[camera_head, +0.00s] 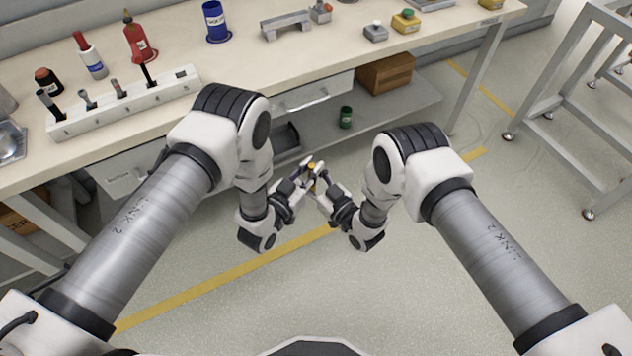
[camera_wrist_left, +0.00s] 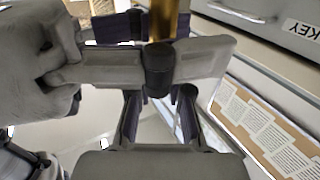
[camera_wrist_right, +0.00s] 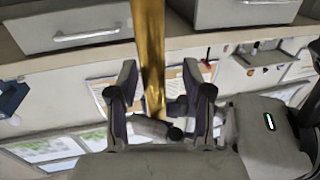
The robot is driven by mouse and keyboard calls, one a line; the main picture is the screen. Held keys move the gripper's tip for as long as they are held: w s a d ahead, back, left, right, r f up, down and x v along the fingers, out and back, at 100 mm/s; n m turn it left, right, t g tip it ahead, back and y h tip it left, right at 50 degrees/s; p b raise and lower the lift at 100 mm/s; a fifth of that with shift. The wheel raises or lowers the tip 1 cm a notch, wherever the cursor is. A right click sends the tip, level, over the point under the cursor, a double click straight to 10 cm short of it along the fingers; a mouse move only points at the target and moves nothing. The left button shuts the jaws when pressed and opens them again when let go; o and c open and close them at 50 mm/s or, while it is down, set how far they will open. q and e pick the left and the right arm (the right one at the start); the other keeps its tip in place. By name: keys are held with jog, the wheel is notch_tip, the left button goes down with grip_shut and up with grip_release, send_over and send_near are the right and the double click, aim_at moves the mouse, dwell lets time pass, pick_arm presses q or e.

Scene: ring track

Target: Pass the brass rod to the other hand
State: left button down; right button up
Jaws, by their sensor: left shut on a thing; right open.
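The brass rod (camera_head: 312,168) shows as a small gold spot between my two grippers in the head view. My left gripper (camera_head: 300,182) is shut on the rod, which also shows upright at the top of the left wrist view (camera_wrist_left: 170,18). Grey finger parts cross in front of the rod's lower part there. My right gripper (camera_head: 318,184) is open, close against the left one. In the right wrist view the rod (camera_wrist_right: 151,55) runs down from the top edge between the open right fingers (camera_wrist_right: 160,85). I cannot tell whether it touches either finger.
A workbench (camera_head: 400,55) stands ahead, with a white tool rack (camera_head: 125,103), a red bottle (camera_head: 139,38) and a blue container (camera_head: 215,20). A cardboard box (camera_head: 386,73) and a green can (camera_head: 345,117) are on its lower shelf. The floor around my grippers is clear.

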jog(key=shift+c, duration=0.4)
grip_shut()
pick_arm(q)
jog(key=c, duration=1)
grip_release()
